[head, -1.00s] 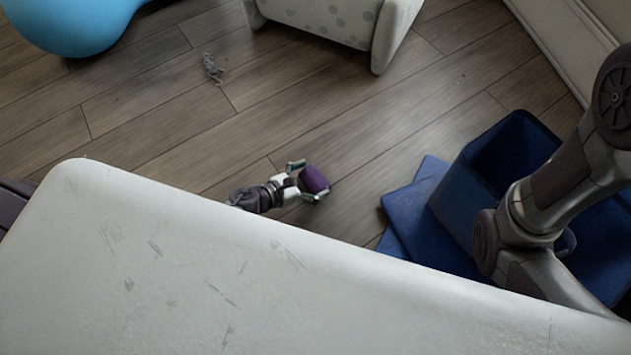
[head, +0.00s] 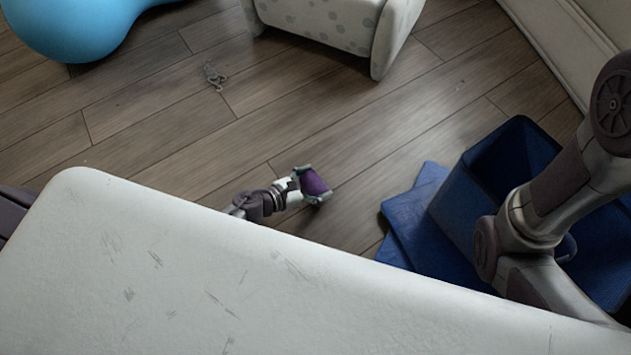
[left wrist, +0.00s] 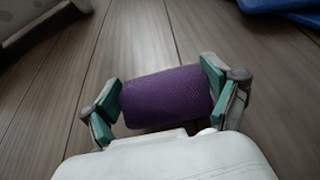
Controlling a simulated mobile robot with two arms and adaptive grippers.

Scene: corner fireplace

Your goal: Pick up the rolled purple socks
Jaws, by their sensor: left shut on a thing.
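The rolled purple socks (head: 315,183) are a small purple roll over the wooden floor, near the middle of the head view. My left gripper (head: 314,185) is shut on them, with one finger at each end of the roll. In the left wrist view the purple socks (left wrist: 166,97) lie crosswise between the green-padded fingers of the left gripper (left wrist: 163,100). I cannot tell whether the roll still touches the floor. The right arm crosses the right side of the head view; its gripper does not show.
A blue bin (head: 466,190) and a flat blue piece (head: 408,219) stand right of the socks. A spotted light seat (head: 318,22) and a blue rounded object (head: 70,28) are at the back. A small grey thing (head: 215,75) lies on the floor. Open floor surrounds the socks.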

